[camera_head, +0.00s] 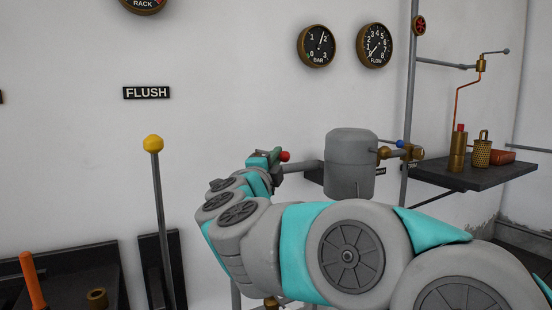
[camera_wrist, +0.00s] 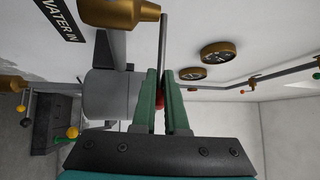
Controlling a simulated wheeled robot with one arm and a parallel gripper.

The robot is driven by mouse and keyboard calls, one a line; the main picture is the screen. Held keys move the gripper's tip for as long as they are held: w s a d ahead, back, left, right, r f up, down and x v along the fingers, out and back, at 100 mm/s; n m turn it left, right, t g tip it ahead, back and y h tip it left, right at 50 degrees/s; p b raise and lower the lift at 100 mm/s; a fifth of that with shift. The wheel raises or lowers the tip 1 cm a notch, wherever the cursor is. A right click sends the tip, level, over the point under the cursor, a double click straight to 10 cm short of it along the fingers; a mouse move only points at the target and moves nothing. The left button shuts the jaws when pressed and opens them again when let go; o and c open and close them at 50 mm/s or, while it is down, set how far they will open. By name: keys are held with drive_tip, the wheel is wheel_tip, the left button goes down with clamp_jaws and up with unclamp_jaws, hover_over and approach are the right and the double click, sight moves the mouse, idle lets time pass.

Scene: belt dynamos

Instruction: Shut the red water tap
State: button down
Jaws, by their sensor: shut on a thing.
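A thin grey lever (camera_wrist: 163,40) runs from there down between my green fingers. Its red end (camera_wrist: 160,96) shows in the gap between them. My gripper (camera_wrist: 160,75) is shut on this lever. The fingers hide part of the red end, and my arm hides the tap's lower surroundings in the head view.
The grey tank (camera_head: 350,165) stands just right of my gripper, with a blue-handled tap (camera_head: 398,143) beside it. A dark shelf (camera_head: 470,178) holds brass items at right. A yellow-knobbed lever (camera_head: 156,200) stands at left under the FLUSH sign (camera_head: 146,92). The wall between is clear.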

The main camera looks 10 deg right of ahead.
drive_tip(key=shift+r, duration=0.15)
idle(0.6)
drive_tip(key=c, duration=0.9)
unclamp_jaws()
drive_tip(key=shift+a, duration=0.1)
drive_tip(key=shift+s, duration=0.1)
drive_tip(key=v, duration=0.7)
drive_tip(key=shift+s+a+f+b, duration=0.2)
drive_tip(key=shift+s+b, duration=0.1)
